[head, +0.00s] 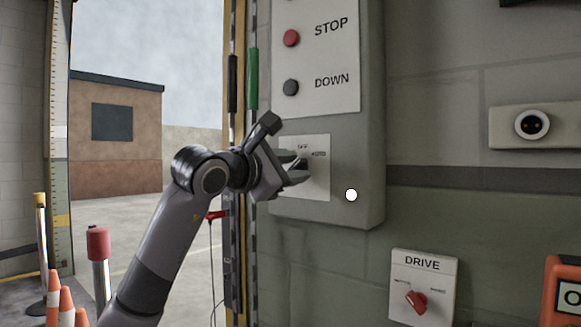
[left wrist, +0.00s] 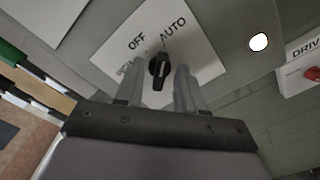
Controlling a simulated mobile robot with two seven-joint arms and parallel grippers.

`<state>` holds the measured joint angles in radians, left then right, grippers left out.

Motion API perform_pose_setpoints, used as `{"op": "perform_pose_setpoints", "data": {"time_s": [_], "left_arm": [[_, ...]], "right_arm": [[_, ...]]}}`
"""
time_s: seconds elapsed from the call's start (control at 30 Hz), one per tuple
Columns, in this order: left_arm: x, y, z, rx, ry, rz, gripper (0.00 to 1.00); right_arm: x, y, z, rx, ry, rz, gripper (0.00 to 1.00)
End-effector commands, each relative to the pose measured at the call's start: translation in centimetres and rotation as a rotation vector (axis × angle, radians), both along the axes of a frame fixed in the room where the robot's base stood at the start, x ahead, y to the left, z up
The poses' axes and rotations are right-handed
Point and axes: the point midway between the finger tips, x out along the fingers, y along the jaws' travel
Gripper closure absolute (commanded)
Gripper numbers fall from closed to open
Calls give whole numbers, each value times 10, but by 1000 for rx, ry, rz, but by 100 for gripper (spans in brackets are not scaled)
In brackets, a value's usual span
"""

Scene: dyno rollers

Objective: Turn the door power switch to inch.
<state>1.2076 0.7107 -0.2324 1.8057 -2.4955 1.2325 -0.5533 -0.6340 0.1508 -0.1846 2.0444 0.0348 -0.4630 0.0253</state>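The door power switch is a black knob (left wrist: 159,72) on a white plate (left wrist: 205,62) in the left wrist view. OFF and AUTO are readable; a third label at left is partly hidden and unreadable. The knob stands roughly upright in that view, its upper end between OFF and AUTO, closer to AUTO. My left gripper (left wrist: 160,88) is open, one finger on each side of the knob, with gaps showing. In the head view my left gripper (head: 297,171) is at the plate (head: 318,182) and covers most of the knob. My right gripper is not in view.
The grey control box (head: 371,130) carries a red STOP button (head: 291,38) and a dark DOWN button (head: 291,87) above the plate. A white round spot (head: 351,195) is right of it. A DRIVE switch (head: 416,301) is lower right. Cones (head: 66,305) stand at lower left.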

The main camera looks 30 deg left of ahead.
Motion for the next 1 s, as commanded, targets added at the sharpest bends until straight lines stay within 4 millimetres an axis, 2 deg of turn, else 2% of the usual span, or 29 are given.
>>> {"op": "perform_pose_setpoints", "data": {"time_s": [0.07,0.2,0.57,0.77,1.0], "left_arm": [[0,0,0,0,0,0,62],[0,0,0,0,0,0,100],[0,0,0,-42,4,-1,100],[0,0,-1,-153,13,0,100],[0,0,-1,-365,30,0,100]], "right_arm": [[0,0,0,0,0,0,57],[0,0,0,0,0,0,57],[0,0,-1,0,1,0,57],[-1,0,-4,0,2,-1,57],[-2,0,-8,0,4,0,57]]}}
